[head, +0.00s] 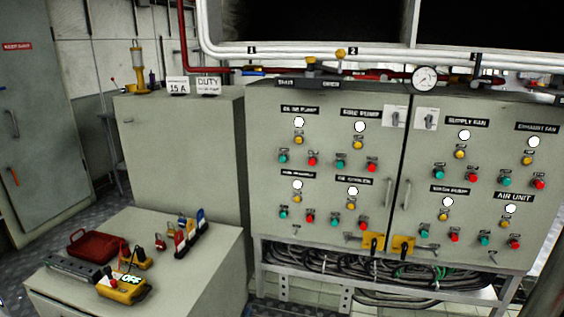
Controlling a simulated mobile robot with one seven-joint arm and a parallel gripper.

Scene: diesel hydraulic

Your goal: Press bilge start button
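A grey control cabinet (330,220) carries groups of controls, each with a white lamp, a yellow knob or lamp, a green button and a red button. No label reads clearly as bilge. A blurred label ending in "PUMP" (450,189) is in the lower row of the right door. Under it are a white lamp (446,201), a yellow one (443,216), a green button (425,232) and a red button (455,238). The lower left group's label (298,174) is also too blurred to read. My gripper is not in view.
A low grey cabinet (205,262) at front left holds a red case (97,246), a yellow device (122,288) and padlocks. A taller grey cabinet (180,150) stands behind. Yellow-plated handles (402,246) stick out low on the control cabinet. Cables (350,272) hang below.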

